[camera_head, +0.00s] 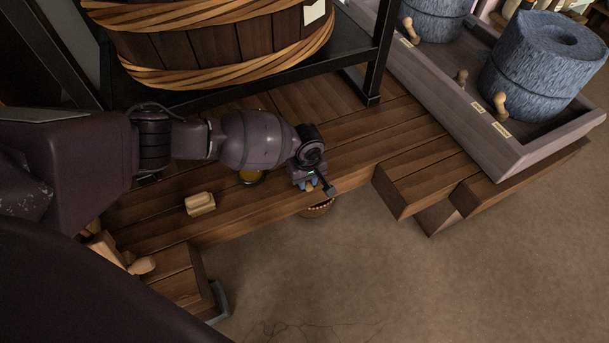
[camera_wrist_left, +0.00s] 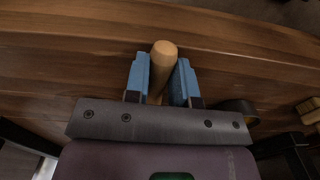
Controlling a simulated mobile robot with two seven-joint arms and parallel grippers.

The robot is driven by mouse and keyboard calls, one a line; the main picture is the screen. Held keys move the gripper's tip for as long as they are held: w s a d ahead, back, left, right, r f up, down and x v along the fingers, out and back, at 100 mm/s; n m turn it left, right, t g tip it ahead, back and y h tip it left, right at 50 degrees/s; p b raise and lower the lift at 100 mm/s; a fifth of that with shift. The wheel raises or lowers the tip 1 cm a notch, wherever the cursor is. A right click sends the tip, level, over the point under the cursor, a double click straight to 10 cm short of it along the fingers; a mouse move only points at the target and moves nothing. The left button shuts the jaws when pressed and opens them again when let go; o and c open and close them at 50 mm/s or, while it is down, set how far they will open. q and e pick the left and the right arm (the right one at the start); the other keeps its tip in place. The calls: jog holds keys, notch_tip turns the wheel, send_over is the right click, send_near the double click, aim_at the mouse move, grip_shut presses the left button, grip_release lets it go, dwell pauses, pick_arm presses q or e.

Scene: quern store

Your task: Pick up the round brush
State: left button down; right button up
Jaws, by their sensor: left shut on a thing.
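The round brush (camera_head: 318,209) shows in the head view just below my left gripper (camera_head: 309,185), at the front edge of the plank platform. Its brown round head with a row of pale spots is partly covered by the gripper. In the left wrist view, a light wooden handle (camera_wrist_left: 163,55) stands between the blue fingers of my left gripper (camera_wrist_left: 162,80), which are shut on it. The brush head is hidden in that view. I cannot tell whether the brush touches the planks. My right gripper is not in view.
On the plank platform (camera_head: 345,165) lie a pale wooden block-like piece (camera_head: 200,203) and a dark-rimmed round dish (camera_head: 251,177), partly behind my arm. A large wooden tub (camera_head: 215,45) stands on a black rack behind. Grey millstones (camera_head: 545,65) sit in a tray at right. The floor in front is clear.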

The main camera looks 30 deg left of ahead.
pick_arm(q)
notch_tip(320, 180, up, 20)
jog(key=p, duration=0.8)
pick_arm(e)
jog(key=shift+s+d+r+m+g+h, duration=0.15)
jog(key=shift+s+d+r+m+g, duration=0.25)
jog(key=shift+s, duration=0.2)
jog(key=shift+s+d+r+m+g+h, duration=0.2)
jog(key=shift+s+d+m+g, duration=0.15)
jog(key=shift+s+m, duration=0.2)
